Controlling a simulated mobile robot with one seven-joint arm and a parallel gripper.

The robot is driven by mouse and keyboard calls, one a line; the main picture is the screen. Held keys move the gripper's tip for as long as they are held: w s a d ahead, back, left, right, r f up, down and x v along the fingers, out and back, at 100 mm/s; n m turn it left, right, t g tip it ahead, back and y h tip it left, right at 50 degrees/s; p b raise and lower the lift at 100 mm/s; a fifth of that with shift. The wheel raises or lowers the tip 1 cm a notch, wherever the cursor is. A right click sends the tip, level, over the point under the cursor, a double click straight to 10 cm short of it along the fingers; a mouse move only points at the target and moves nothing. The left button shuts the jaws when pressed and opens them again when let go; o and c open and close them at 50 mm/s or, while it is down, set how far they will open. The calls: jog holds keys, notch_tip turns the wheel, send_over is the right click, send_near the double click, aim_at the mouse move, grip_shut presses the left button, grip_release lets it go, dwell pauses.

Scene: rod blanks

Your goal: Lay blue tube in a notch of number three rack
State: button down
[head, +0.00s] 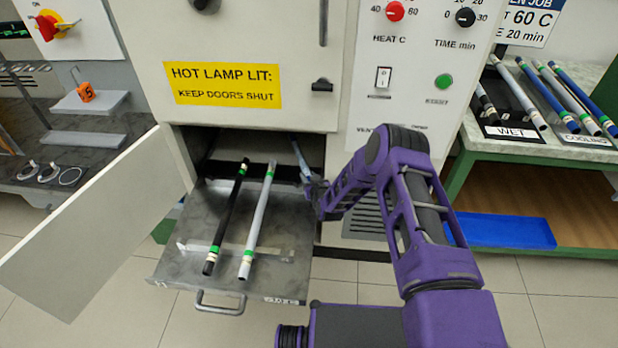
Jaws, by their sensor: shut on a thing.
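My gripper (314,188) is at the right side of the open lower oven compartment, partly hidden by my purple arm. It is shut on a slim grey-blue tube (300,158), which tilts up and left into the dark opening; its full length and ends are not clear. A pulled-out metal rack (284,282) is to the left of and below the gripper. A black tube (226,218) and a light grey tube (258,220), both with green bands, lie across it. The marking on its front edge is too small to read, so I cannot tell its number.
A white door (85,225) hangs open at left. A bench at right holds racks marked WET (515,133) and COOLING (585,139) with several tubes, some blue. A blue tray (505,231) sits below. The pulled-out rack has bare room right of the grey tube.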

jog(key=shift+f, duration=0.55)
jog(key=c, duration=0.7)
grip_release()
jog(key=shift+o, duration=0.3)
jog(key=shift+s+f, duration=0.1)
